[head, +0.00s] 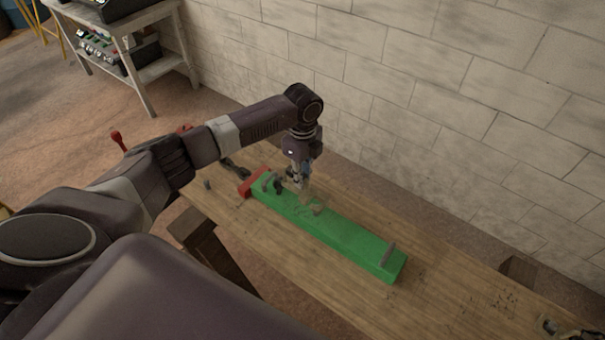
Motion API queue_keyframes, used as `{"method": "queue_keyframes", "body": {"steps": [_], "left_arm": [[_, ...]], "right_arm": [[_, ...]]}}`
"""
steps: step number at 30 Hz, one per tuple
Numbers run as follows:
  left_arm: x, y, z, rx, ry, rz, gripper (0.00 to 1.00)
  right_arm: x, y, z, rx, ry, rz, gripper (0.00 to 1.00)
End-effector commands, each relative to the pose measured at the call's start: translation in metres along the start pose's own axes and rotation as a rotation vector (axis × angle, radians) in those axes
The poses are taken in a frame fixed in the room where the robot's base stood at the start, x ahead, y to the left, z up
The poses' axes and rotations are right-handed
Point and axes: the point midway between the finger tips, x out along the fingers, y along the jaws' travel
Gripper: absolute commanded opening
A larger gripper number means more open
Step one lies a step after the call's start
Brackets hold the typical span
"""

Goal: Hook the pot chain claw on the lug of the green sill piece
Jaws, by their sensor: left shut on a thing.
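The green sill piece (345,235) is a long bar lying on the wooden bench (440,300). Small grey upright parts stand on it, one near its right end (388,254) and one near its left end (267,181). Which one is the lug is too small to tell. My left gripper (303,183) points down over the left half of the green piece. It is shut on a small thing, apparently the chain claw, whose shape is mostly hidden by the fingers. I cannot tell whether it touches the lug. My right gripper is not in view.
A red block (247,186) sits against the left end of the green piece. A brick wall (450,110) runs close behind the bench. A shelf with equipment (140,75) stands at the back left. The bench's right part is mostly clear.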

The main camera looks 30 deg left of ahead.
Motion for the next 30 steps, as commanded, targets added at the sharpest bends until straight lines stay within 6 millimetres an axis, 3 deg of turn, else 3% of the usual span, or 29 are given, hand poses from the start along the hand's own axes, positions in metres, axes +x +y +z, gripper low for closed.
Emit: {"method": "queue_keyframes", "body": {"steps": [18, 30], "left_arm": [[0.046, -0.001, 0.0, 0.0, 0.001, -0.003, 0.0], [0.056, -0.001, 0.0, 0.0, 0.001, -0.004, 0.0]], "right_arm": [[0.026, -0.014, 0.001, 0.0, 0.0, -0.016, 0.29], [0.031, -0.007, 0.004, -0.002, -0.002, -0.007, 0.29]]}}
